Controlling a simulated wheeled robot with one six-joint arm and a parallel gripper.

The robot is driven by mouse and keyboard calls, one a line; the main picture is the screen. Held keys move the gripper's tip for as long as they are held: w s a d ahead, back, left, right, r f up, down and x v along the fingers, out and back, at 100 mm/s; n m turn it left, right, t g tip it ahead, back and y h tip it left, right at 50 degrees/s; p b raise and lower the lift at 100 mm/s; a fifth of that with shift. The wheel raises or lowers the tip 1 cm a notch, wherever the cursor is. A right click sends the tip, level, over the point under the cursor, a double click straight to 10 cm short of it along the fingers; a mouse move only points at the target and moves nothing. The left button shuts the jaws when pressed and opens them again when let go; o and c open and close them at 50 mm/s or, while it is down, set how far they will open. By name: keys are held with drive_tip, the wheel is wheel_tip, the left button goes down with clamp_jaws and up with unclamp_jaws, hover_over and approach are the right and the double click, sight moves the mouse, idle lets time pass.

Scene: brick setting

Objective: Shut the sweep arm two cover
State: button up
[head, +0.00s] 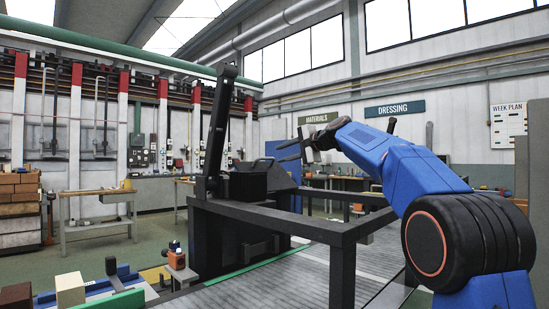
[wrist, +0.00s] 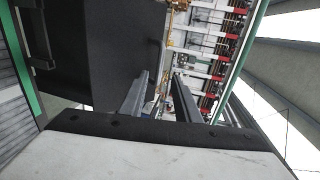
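A dark raised panel (head: 216,130), apparently the sweep arm two cover, stands nearly upright and is seen almost edge-on in the head view. Its lower end meets the black machine housing (head: 262,183), so it looks open. In the wrist view a large dark flat panel (wrist: 95,55), probably the same cover, fills the upper left, with a thin bar-like handle (wrist: 156,62) near its right edge. My gripper (head: 279,154) is to the right of the raised panel in the head view, apart from it. In the wrist view its two fingers (wrist: 162,76) are spread with nothing between them.
A dark frame (head: 300,222) surrounds the ribbed conveyor (head: 270,285) in front of the housing. An orange-and-black device (head: 178,262) stands at the near left, beside blocks (head: 70,289) on a bench. Open air lies between my gripper and the raised panel.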

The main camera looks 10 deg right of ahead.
drive_tip(key=v, duration=0.8)
drive_tip(key=shift+s, duration=0.1)
clamp_jaws()
drive_tip(key=n+t, duration=0.1)
drive_tip(key=n, duration=0.5)
drive_tip(key=f+n+t+y, duration=0.1)
drive_tip(key=n, duration=0.5)
drive_tip(key=f+n+t+y, duration=0.1)
drive_tip(key=n, duration=0.5)
drive_tip(key=shift+s+a, duration=0.2)
drive_tip(key=shift+a, duration=0.2)
